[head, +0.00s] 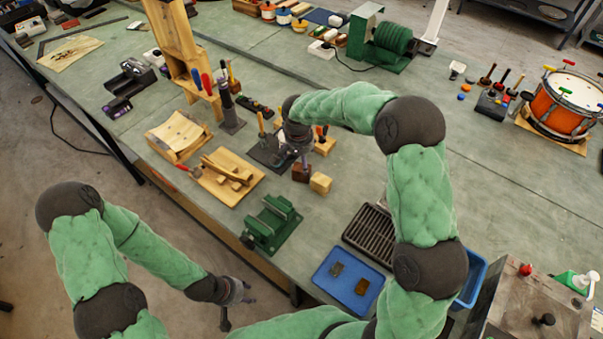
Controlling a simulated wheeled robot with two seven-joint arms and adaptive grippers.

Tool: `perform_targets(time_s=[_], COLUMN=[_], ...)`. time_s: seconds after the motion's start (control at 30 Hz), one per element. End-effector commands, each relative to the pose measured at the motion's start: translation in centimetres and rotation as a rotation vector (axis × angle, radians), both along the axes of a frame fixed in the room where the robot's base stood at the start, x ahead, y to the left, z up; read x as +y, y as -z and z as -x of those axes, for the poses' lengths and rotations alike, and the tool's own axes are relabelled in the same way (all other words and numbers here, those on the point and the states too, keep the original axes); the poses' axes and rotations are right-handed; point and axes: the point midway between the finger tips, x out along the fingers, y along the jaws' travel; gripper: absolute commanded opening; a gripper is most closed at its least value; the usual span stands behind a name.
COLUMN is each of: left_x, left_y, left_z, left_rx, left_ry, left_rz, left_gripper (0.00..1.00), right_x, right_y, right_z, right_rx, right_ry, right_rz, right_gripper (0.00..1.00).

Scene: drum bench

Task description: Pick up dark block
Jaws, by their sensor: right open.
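A dark brown block (301,173) sits on the green bench top near the middle, beside a light wooden block (320,183). My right gripper (304,160) is open just above the dark block, pointing down. It partly hides the block's top, and I cannot tell whether its fingers touch it. My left gripper (243,297) hangs low in front of the bench, over the floor and apart from everything. Its fingers are too small to tell open or shut.
A green vise (271,224) and a wooden board with a plane (227,178) lie to the left. A dark tool stand (267,152) is close by the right gripper. A blue tray (349,281) and a dark grate (371,233) lie nearer.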

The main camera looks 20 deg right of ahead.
Motion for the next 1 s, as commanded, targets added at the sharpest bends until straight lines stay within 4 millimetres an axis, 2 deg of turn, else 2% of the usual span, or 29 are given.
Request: perform_targets(time_s=[0.23, 0.5, 0.77, 0.87, 1.0], left_x=[0.0, 0.0, 0.0, 0.0, 0.0], left_y=[0.4, 1.2, 1.2, 1.2, 1.2], left_z=[0.0, 0.0, 0.0, 0.0, 0.0], left_rx=[-0.001, -0.001, -0.001, -0.001, -0.001], left_ry=[0.0, 0.0, 0.0, 0.0, 0.0], left_rz=[0.0, 0.0, 0.0, 0.0, 0.0], left_gripper=[0.4, 0.4, 0.4, 0.4, 0.4], right_x=[-0.1, -0.4, -0.4, -0.4, -0.4], right_y=[1.7, 5.4, 5.7, 5.7, 5.7], right_z=[-0.1, -0.4, -0.6, -0.6, -0.5], right_rx=[0.001, 0.002, 0.0, 0.0, 0.0], right_ry=[0.0, 0.0, 0.0, 0.0, 0.0], right_rz=[0.0, 0.0, -0.001, -0.001, 0.0], right_gripper=[0.86, 0.86, 0.86, 0.64, 0.24])
